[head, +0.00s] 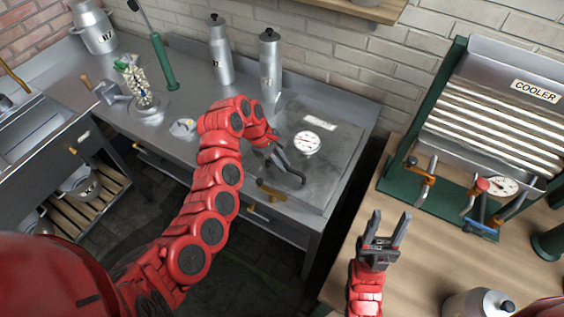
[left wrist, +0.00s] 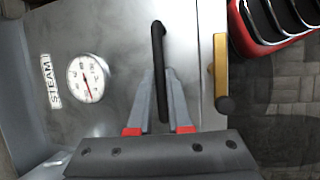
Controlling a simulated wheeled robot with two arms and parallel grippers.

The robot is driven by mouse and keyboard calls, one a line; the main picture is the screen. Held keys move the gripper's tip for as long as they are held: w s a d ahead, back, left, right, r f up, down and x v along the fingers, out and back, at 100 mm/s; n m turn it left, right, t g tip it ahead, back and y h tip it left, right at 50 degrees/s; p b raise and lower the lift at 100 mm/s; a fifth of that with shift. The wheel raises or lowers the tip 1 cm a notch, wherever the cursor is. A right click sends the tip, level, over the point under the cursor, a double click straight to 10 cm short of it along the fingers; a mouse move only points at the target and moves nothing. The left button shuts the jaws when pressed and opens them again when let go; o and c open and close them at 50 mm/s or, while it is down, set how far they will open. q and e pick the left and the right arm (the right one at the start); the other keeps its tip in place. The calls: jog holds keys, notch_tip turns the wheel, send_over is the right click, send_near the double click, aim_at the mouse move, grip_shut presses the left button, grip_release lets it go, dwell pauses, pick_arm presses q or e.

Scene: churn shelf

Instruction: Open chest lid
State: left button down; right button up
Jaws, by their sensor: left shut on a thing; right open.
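The steam chest's grey metal lid (head: 325,165) lies flat in the worktop at the right end of the left counter. It carries a round white dial gauge (head: 306,142) and a STEAM label (left wrist: 51,81). A black bar handle (left wrist: 158,45) stands on the lid near its front edge. My left gripper (head: 272,155) is shut on this handle; in the left wrist view its fingers lie on both sides of the bar. A brass latch-like piece with a dark knob (left wrist: 221,68) sits just beyond the lid's front edge. My right gripper (head: 390,222) is open and empty above the wooden table.
A green-handled tool (head: 164,62) and a glass jar (head: 140,88) are further left. The COOLER rack (head: 505,115) with taps stands on the wooden table (head: 350,235) at right. A dark floor gap separates counter and table.

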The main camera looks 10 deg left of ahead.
dwell(0.3)
pick_arm(q)
jog(key=shift+w+r, duration=0.15)
jog(key=shift+r, duration=0.15)
jog(key=w+d+r, duration=0.1)
jog(key=w+r, duration=0.2)
jog(key=r, duration=0.4)
jog(key=w+d+r+g, duration=0.1)
jog(key=w+d+r, duration=0.1)
jog(key=r, duration=0.5)
jog(key=shift+w+b, duration=0.4)
jog(key=shift+w, duration=0.45)
jog(key=shift+r, duration=0.1)
